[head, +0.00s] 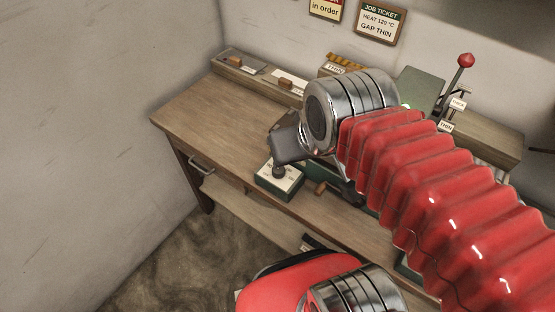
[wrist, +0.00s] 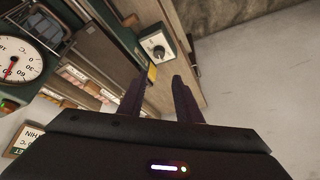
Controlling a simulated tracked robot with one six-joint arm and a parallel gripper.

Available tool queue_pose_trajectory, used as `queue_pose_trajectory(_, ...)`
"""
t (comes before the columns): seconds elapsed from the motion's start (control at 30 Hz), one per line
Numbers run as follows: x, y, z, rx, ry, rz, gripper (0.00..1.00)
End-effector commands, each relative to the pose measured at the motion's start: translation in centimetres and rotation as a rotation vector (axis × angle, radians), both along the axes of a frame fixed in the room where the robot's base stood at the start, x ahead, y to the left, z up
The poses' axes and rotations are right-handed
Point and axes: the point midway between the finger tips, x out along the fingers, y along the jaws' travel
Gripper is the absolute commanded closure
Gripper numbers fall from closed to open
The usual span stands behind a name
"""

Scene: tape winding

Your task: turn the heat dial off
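The heat dial is a dark round knob (head: 279,171) on a small box with a pale top plate (head: 290,184), at the front edge of the wooden bench. In the wrist view the dial (wrist: 158,50) shows ahead of the fingertips, with a pale face in a dark green housing. My gripper (wrist: 159,80) is open and empty, its two dark fingers spread and pointing at the dial. In the head view my wrist is above the box and partly hides the area behind it. I cannot read the dial's setting.
A round gauge with a red needle (wrist: 14,62) is at the left of the wrist view. A red-knobbed lever (head: 466,61) stands at the back right. A job ticket (head: 379,22) hangs on the wall. The bench's left part (head: 205,115) is clear.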

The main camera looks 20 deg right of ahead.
Motion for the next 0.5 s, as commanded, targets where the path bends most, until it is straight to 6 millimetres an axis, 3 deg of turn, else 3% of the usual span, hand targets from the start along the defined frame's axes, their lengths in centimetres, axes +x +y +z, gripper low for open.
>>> queue_pose_trajectory(0.1, 0.0, 0.0, 0.0, 0.000, 0.000, 0.000, 0.68)
queue_pose_trajectory(0.3, 0.3, -0.1, 0.1, 0.012, 0.015, -0.021, 0.54)
queue_pose_trajectory(0.5, 1.4, 0.0, 0.0, 0.071, 0.087, -0.122, 0.53)
